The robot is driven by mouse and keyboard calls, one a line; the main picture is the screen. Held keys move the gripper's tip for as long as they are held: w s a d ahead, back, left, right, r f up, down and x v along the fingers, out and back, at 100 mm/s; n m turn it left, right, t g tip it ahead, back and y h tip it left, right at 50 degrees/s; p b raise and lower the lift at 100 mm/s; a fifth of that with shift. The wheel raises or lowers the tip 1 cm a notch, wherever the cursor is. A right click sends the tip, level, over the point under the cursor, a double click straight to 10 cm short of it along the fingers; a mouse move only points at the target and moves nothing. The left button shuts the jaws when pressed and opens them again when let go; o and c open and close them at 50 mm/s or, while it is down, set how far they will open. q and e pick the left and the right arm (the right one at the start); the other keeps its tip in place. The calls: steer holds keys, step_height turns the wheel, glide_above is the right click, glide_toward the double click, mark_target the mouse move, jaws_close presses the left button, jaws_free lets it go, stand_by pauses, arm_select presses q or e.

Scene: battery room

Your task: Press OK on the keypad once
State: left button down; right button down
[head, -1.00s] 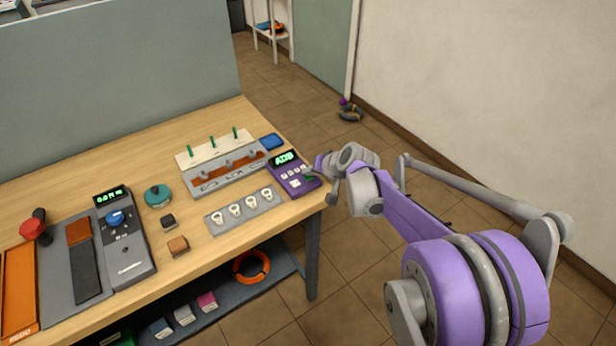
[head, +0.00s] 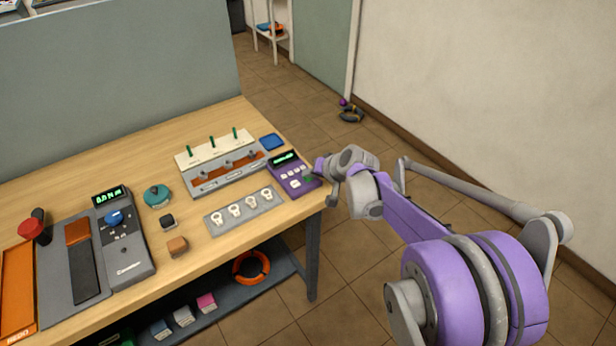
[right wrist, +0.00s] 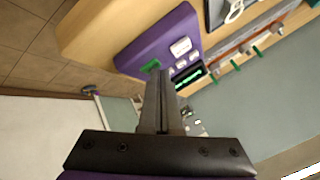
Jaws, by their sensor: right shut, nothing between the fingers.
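The purple keypad (head: 292,183) sits at the right end of the wooden table, with a lit green display (head: 284,159), several white keys and one green key (head: 309,178) at its lower right. The display text is too small to read. My right gripper (head: 319,171) is shut and empty at the keypad's right edge, close to the green key. In the right wrist view the shut fingertips (right wrist: 161,76) are beside the green key (right wrist: 150,66); whether they touch the keypad I cannot tell. My left gripper is out of view.
A grey meter with a blue knob (head: 125,240) stands further left.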

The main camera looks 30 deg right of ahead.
mark_target(310, 181)
steer(key=shift+r, duration=0.1)
steer(key=shift+r+p, duration=0.6)
steer(key=shift+r, duration=0.15)
steer(key=shift+r+p, duration=1.6)
steer(key=shift+r, duration=0.95)
steer(key=shift+f, duration=0.1)
steer(key=shift+a, duration=0.1)
